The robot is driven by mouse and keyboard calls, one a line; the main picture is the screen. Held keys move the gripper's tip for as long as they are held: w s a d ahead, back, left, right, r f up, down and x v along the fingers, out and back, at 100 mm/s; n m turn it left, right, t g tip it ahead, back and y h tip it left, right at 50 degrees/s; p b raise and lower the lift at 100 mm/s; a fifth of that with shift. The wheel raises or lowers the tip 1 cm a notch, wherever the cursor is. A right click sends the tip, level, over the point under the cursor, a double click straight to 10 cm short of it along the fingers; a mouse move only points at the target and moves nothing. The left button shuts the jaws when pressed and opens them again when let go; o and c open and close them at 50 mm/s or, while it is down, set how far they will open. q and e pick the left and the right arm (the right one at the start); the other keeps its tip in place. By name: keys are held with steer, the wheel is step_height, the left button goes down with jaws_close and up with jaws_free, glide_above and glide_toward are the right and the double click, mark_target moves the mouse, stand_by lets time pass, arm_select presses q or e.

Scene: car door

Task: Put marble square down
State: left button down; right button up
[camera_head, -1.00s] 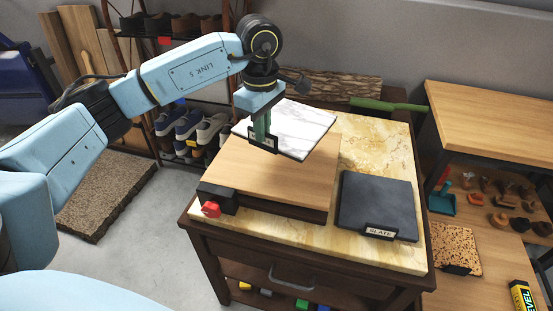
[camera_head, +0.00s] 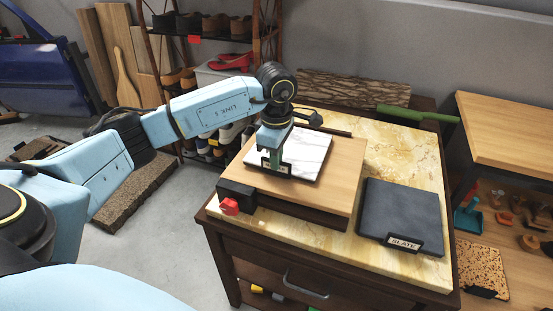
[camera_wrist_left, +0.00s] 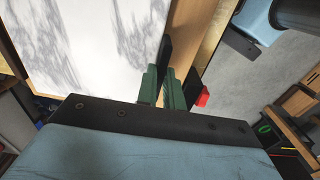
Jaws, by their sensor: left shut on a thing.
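The marble square (camera_head: 305,155) is a white slab with grey veins and a dark label holder at its front edge. It lies over the back left part of the wooden board (camera_head: 325,185) in the head view; whether it touches the board I cannot tell. My left gripper (camera_head: 274,160) is shut on the label holder at its front edge. In the left wrist view the marble (camera_wrist_left: 90,45) fills the upper left, beside the green fingers (camera_wrist_left: 162,88). My right gripper is not in view.
A black slate square (camera_head: 400,213) lies right of the board on the yellow stone top (camera_head: 400,155) of a cabinet. A red knob (camera_head: 229,206) sits at the board's front left corner. A green-handled tool (camera_head: 415,113) lies at the back right. A shoe rack (camera_head: 205,40) stands behind.

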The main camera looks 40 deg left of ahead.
arm_select(q)
steer(key=c, duration=1.5)
jaws_free()
